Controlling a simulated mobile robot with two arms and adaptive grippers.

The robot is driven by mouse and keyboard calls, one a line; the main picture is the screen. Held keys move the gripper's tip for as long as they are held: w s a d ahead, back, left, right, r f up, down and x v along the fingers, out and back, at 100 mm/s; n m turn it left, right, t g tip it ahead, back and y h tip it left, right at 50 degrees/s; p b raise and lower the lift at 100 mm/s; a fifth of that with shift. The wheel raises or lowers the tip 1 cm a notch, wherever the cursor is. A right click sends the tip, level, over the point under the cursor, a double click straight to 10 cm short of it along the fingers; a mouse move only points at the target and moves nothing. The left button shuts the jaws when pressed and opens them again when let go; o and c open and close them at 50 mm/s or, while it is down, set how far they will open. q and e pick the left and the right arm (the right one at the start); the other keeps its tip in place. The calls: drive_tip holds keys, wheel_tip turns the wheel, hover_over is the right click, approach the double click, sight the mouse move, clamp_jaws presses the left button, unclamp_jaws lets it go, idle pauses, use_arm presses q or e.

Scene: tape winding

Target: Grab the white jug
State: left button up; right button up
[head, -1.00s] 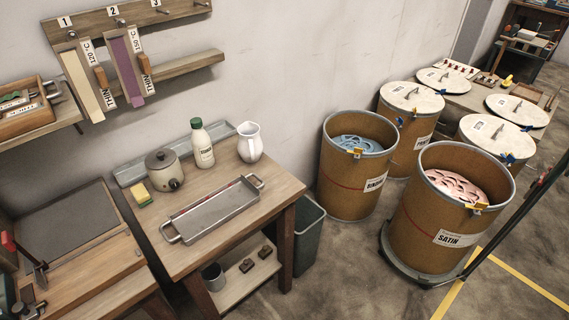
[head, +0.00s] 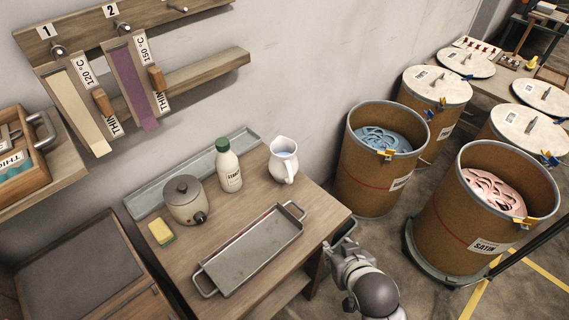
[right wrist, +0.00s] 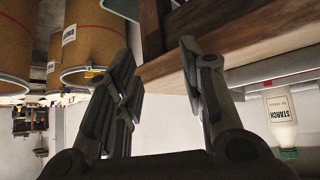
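The white jug (head: 283,160) stands upright on the wooden table near its back right corner, its handle toward the lower right. My right gripper (head: 342,252) is beside the table's right edge, below and to the right of the jug in the head view, and apart from it. In the right wrist view the two fingers of the right gripper (right wrist: 158,95) stand apart with nothing between them. I cannot make out the jug in that view. My left gripper is not in view.
A starch bottle (head: 229,166), a lidded pot (head: 185,200), a sponge (head: 161,233) and a metal tray (head: 249,252) share the table (head: 318,212). The bottle also shows in the right wrist view (right wrist: 281,118). Drums (head: 374,181) stand to the right.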

drive_tip(key=w+a+r+t, duration=0.2)
drive_tip(key=w+a+r, duration=0.2)
drive_tip(key=r, duration=0.2)
drive_tip(key=t+y, duration=0.2)
drive_tip(key=t, duration=0.1)
approach(291, 175)
drive_tip(key=shift+n, duration=0.4)
drive_tip(key=x, duration=0.4)
drive_tip(key=shift+w+a+f, duration=0.1)
drive_tip(key=shift+w+a, duration=0.05)
drive_tip(key=shift+w, duration=0.1)
drive_tip(key=shift+p+x, duration=0.5)
drive_tip(key=shift+x, duration=2.4)
drive_tip(key=shift+f, duration=0.15)
clamp_jaws()
